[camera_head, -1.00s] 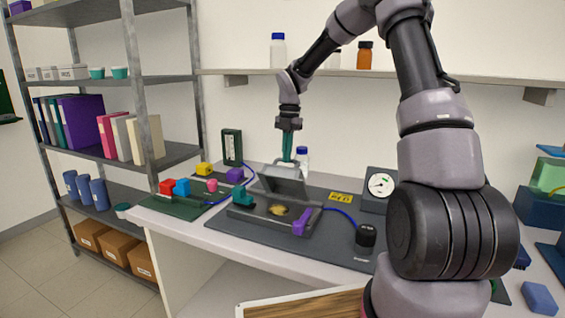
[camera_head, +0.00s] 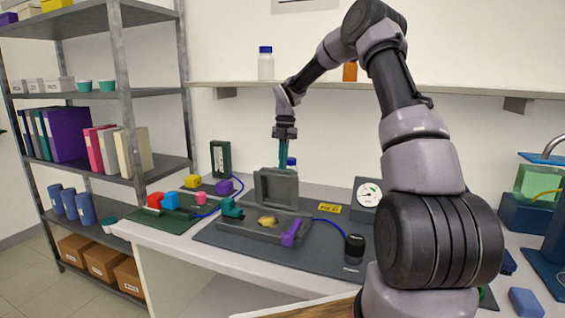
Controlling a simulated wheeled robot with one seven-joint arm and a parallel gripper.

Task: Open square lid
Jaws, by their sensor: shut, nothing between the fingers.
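The square lid (camera_head: 275,188) is a grey panel standing roughly upright at the back edge of its base. The grey base (camera_head: 262,228) lies open on a dark mat, and a yellowish piece (camera_head: 267,221) shows inside it. A teal clamp (camera_head: 231,208) is at the base's left side and a purple clamp (camera_head: 291,233) at its right front. My gripper (camera_head: 283,163) points down with teal fingers just behind and above the lid's top edge. Its fingers are shut with nothing between them. The fingertips are partly hidden behind the lid, so I cannot tell whether they touch it.
A pressure gauge (camera_head: 369,192) and a black knob (camera_head: 354,248) stand right of the base. Coloured blocks (camera_head: 170,200) sit on a green mat at left. A wall shelf (camera_head: 350,88) runs above.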

